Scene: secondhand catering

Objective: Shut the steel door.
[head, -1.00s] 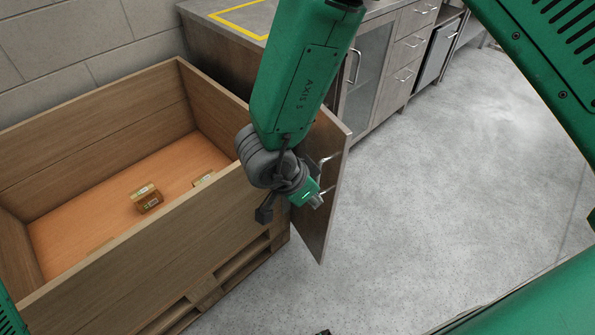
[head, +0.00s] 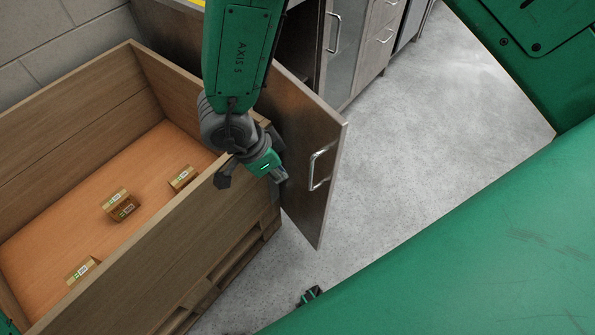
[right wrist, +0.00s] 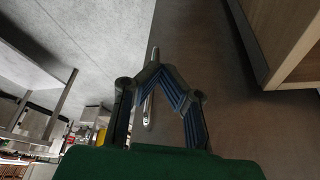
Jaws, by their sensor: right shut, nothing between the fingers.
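The steel door (head: 304,125) stands swung open from the steel cabinet, beside the wooden crate. Its outer face and bar handle (head: 319,167) face me. My right gripper (head: 279,174) is shut and empty, left of the handle and in front of the door's lower hinge-side part. My left gripper is not clearly in view.
The wooden crate (head: 190,235) stands left, close to the door, with several small boxes (head: 119,205) inside. The cabinet's dark opening (head: 300,40) shows behind the door. More drawers (head: 383,25) line the back. The floor (head: 430,105) right of the door is clear.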

